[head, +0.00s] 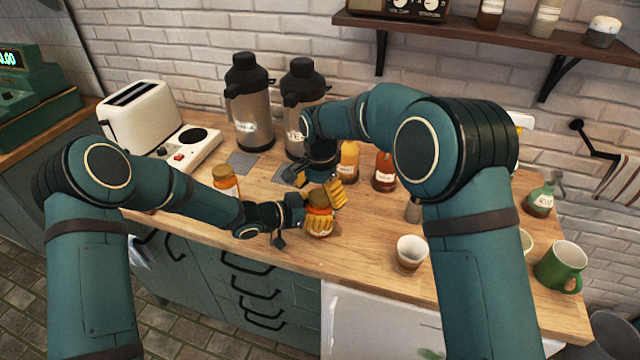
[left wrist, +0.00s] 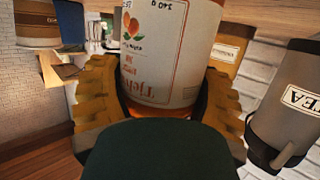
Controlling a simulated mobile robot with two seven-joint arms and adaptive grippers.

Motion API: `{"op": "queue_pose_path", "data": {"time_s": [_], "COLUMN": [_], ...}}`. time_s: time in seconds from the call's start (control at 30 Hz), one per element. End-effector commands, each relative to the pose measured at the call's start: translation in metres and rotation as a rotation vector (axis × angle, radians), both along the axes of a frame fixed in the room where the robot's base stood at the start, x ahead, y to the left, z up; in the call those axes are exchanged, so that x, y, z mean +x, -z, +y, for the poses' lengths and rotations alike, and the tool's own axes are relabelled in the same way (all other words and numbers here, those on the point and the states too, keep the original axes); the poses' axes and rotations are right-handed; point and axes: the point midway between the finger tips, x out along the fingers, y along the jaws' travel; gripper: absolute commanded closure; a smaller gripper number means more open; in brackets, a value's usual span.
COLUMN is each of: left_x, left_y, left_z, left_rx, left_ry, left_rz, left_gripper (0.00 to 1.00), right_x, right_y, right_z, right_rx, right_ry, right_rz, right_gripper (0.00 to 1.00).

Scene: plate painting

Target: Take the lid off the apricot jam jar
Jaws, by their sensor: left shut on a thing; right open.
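A jam jar (head: 319,212) with orange contents and a brownish lid (head: 318,197) is upright in my left gripper (head: 316,224), near the counter's front edge. In the left wrist view its pale label (left wrist: 165,50) shows an orange fruit picture; I cannot read the flavour. The yellow left finger pads press on both sides of the jar. My right gripper (head: 325,188) is open just above and behind the lid, with one yellow finger beside it; I cannot tell whether it touches. The lid's top is partly visible.
Another orange-lidded jar (head: 226,180) stands to the left. Two flasks (head: 248,105) and a toaster (head: 140,115) are at the back left. A white cup (head: 411,253) stands to the right.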

Motion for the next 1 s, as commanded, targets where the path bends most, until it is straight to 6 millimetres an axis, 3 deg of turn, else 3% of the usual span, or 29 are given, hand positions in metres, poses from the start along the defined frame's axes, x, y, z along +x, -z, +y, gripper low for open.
{"op": "queue_pose_path", "data": {"time_s": [0.3, 0.5, 0.53, 0.67, 1.0], "left_x": [0.0002, 0.0002, 0.0002, 0.0002, 0.0002], "left_y": [-0.0004, -0.0004, -0.0004, -0.0004, -0.0004], "left_z": [-0.0002, -0.0002, -0.0002, -0.0002, -0.0002], "left_rx": [0.000, 0.000, 0.000, 0.000, 0.000], "left_ry": [0.000, 0.000, 0.000, 0.000, 0.000], "left_rz": [-0.001, -0.001, -0.001, -0.001, -0.001], "left_gripper": [1.00, 1.00, 1.00, 1.00, 1.00], "right_x": [0.0000, 0.0000, 0.0000, 0.0001, -0.0001], "right_y": [0.0025, 0.0022, 0.0022, 0.0022, 0.0018], "right_z": [0.0001, 0.0001, 0.0001, 0.0001, 0.0004], "right_rx": [0.001, 0.001, 0.001, 0.001, 0.002], "right_ry": [0.000, -0.001, -0.001, -0.032, -0.296], "right_rz": [-0.001, -0.001, -0.001, 0.000, 0.000], "right_gripper": [0.14, 0.84, 0.87, 0.88, 0.88]}}
